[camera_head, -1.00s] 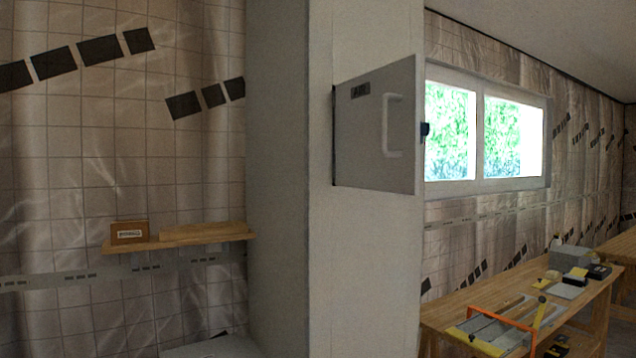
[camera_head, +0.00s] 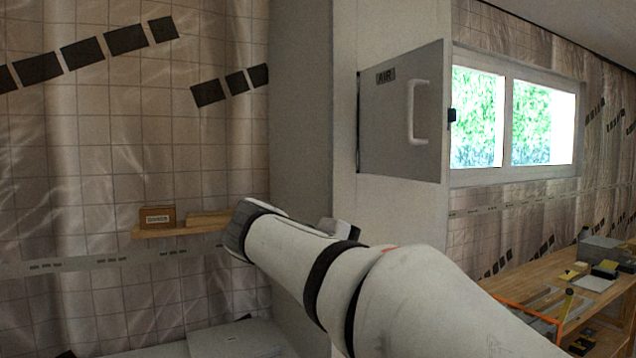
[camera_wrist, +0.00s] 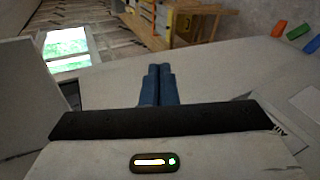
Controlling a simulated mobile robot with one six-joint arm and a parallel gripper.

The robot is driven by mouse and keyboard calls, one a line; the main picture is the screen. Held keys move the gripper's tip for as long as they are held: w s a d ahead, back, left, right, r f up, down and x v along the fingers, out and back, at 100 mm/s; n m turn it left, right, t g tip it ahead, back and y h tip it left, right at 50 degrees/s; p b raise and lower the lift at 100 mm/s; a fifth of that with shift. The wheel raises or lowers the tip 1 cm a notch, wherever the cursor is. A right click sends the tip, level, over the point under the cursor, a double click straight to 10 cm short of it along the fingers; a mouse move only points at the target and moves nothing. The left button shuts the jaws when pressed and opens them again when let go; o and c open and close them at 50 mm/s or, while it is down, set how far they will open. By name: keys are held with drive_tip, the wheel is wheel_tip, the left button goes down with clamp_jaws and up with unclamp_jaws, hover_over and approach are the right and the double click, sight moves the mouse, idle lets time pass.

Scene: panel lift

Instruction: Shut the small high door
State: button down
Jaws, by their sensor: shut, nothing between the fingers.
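The small high door (camera_head: 401,115) is a grey panel with an "AIR" label and a pale bar handle (camera_head: 412,112). It stands open, swung out from the pale column (camera_head: 345,30) along its left edge. Its free right edge carries a small dark catch (camera_head: 452,115). My gripper (camera_wrist: 158,72) shows in the wrist view with its blue fingers together and nothing between them. In the head view my arm is below the door, apart from it in the picture, and the fingertips cannot be made out. A plain grey surface fills the left of the wrist view; I cannot tell whether it is the door.
A window (camera_head: 514,117) is behind the door to the right. A wooden workbench (camera_head: 542,276) with tools and boxes stands at the lower right. A wooden shelf (camera_head: 150,232) with a small brown box (camera_head: 157,217) is on the left wall.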

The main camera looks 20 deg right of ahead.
wheel_tip(320, 180, up, 16)
drive_tip(key=w+m+g+h, duration=0.1)
drive_tip(key=m+g+h, duration=0.15)
drive_tip(key=h, duration=0.35)
drive_tip(key=p, duration=0.4)
approach(439, 170)
drive_tip(key=shift+m, duration=0.45)
drive_tip(key=d, duration=0.5)
drive_tip(key=shift+s+d+r, duration=0.15)
drive_tip(key=shift+d+r, duration=0.05)
drive_tip(key=shift+d, duration=0.1)
drive_tip(key=shift+d+f+t, duration=0.1)
drive_tip(key=shift+d+t, duration=0.15)
drive_tip(key=shift+d, duration=0.4)
